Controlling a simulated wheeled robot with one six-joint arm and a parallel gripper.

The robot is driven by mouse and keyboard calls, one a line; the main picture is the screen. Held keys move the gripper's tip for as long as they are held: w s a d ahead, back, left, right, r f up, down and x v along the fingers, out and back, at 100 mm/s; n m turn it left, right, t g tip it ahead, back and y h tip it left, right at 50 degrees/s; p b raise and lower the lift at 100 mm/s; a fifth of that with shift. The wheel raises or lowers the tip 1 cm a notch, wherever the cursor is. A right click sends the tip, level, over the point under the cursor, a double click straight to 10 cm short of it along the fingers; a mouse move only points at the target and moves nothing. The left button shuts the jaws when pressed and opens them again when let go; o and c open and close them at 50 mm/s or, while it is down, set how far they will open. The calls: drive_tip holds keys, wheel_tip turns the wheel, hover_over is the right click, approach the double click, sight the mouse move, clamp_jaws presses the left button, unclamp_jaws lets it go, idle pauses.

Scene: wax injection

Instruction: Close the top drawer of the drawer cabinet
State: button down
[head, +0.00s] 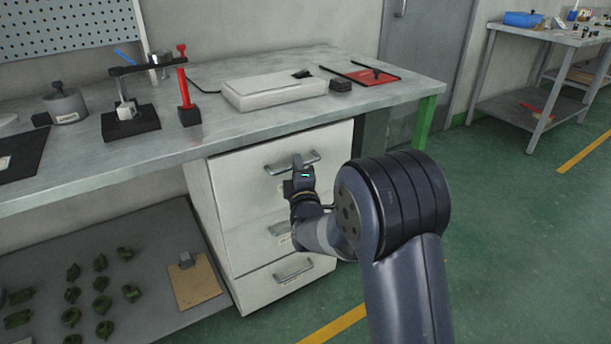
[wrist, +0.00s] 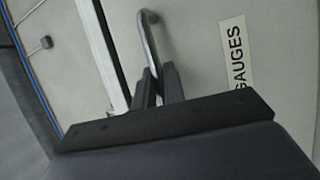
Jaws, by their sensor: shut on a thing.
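The drawer cabinet (head: 215,215) is white and stands under the workbench, with three drawers stacked. The top drawer (head: 240,190) has a metal bar handle (head: 279,167). My gripper (head: 299,166) is at this handle in the head view. In the wrist view, my gripper's dark fingers (wrist: 158,86) are shut on the handle (wrist: 149,38), whose far end shows beyond them. A label reading "GAUGES" (wrist: 237,58) is on the drawer front in the wrist view. My arm hides part of the cabinet's right side. How far the top drawer stands out is hard to tell.
The workbench (head: 225,123) above holds a white box (head: 270,93), a red tray (head: 372,76) and a stand with a red post (head: 183,85). A low shelf (head: 140,225) at left carries several green parts. Green floor (head: 500,240) is free at right.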

drive_tip(key=shift+w+a+r, duration=0.1)
drive_tip(key=shift+w+a, duration=0.55)
drive_tip(key=shift+w, duration=0.25)
drive_tip(key=c, duration=1.8)
unclamp_jaws()
drive_tip(key=p+v, duration=0.1)
drive_tip(key=v, duration=0.9)
drive_tip(key=shift+s+p, duration=0.35)
drive_tip(key=shift+p, duration=0.05)
drive_tip(key=shift+w, duration=0.1)
